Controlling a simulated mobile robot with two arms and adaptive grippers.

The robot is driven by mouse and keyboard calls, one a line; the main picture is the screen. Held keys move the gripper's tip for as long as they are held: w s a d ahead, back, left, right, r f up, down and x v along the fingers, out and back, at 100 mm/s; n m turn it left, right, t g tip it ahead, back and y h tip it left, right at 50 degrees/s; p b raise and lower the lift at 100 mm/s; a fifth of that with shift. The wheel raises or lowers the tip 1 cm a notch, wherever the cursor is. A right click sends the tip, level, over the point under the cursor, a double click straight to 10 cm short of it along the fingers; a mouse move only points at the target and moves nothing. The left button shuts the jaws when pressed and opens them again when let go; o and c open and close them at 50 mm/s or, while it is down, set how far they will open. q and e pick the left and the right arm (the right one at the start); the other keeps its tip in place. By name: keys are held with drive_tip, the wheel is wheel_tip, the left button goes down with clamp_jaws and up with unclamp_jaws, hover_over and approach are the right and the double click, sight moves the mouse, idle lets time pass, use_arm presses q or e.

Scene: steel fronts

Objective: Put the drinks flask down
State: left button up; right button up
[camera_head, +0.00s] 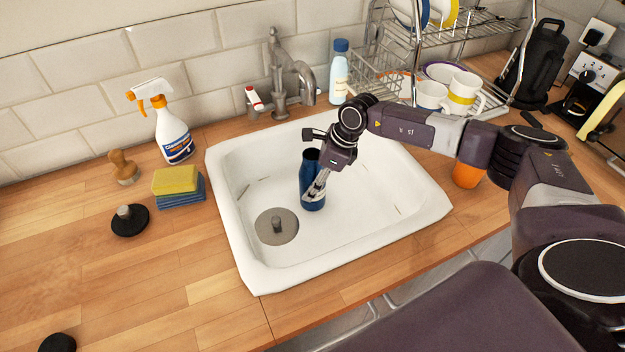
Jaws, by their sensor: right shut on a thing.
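The drinks flask (309,187) is dark blue and stands roughly upright over the white sink basin. My right gripper (315,188) reaches in from the right and is shut on the flask's side. The sink (361,228) is set in the wooden worktop. Whether the flask's base touches the basin floor I cannot tell. My left gripper is out of view.
A metal tap (279,75) stands behind the sink. A drain plug (277,227) lies in the basin, left of the flask. Sponges (178,185), a spray bottle (172,130) and a brush (123,167) are on the left. A dish rack (400,70) with mugs stands back right. The worktop at front left is mostly clear.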

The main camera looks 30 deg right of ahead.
drive_tip(key=shift+w+f, duration=0.1)
drive_tip(key=shift+f, duration=0.15)
drive_tip(key=o, duration=1.7)
drive_tip(key=shift+c, duration=0.2)
drive_tip(key=shift+r, duration=0.2)
drive_tip(key=s+d+r+b, duration=0.4)
drive_tip(key=s+d, duration=0.4)
drive_tip(key=d, duration=0.3)
drive_tip(key=shift+s+r+b, duration=0.2)
drive_tip(key=shift+s+b, duration=0.05)
drive_tip(key=shift+b, duration=0.4)
